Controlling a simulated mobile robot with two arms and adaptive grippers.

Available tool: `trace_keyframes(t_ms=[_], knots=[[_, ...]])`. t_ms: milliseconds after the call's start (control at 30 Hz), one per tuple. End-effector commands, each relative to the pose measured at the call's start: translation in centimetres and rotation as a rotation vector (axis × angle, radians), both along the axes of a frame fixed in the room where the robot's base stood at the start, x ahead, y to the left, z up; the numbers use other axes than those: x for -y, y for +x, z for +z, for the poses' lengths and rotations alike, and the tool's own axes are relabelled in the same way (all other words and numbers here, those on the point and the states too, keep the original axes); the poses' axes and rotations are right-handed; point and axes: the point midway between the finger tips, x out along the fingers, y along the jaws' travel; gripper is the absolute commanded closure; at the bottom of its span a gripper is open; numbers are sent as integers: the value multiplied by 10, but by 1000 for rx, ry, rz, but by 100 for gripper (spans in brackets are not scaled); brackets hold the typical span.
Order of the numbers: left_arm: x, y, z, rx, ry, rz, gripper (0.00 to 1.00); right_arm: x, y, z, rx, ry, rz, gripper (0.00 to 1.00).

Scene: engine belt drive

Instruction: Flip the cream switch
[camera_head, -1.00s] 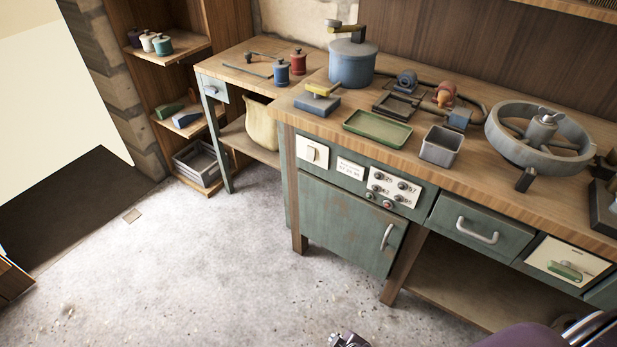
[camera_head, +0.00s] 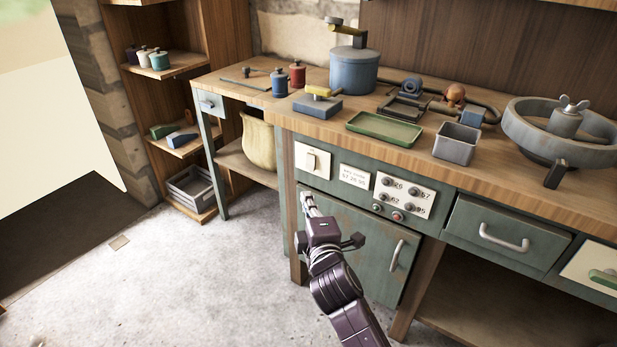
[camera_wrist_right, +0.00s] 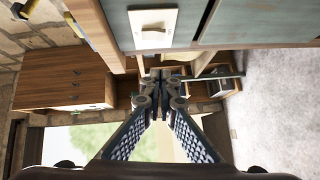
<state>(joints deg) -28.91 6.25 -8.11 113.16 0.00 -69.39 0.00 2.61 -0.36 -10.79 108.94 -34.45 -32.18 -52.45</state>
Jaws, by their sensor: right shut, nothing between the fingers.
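The cream switch (camera_head: 312,160) is a small rocker on a pale square plate, on the green front of the workbench at its left end. It also shows in the right wrist view (camera_wrist_right: 153,31), above the gripper fingers. My right gripper (camera_head: 308,203) is shut and empty. In the head view it is below the switch plate, in front of the cabinet door, and does not appear to touch the switch. Its closed fingertips also show in the right wrist view (camera_wrist_right: 160,78). My left gripper is not in view.
Right of the switch are a label plate (camera_head: 354,176) and a panel of several knobs (camera_head: 404,195). A cabinet door (camera_head: 365,240) with a handle is below. The bench top holds a blue pot (camera_head: 353,70), a green tray (camera_head: 384,129) and a grey bin (camera_head: 456,143).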

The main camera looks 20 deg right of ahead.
Motion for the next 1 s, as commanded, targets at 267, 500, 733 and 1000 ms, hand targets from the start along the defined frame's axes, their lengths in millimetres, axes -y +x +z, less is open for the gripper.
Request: trace_keyframes(t_ms=[267,500,733,1000], knots=[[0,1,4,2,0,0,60,1,11,-2,1,2,1,100],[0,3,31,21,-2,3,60,6,51,-7,0,2,0,100],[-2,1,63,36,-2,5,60,10,92,-12,-2,3,0,100],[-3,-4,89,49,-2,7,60,35,118,-16,-1,0,0,100]])
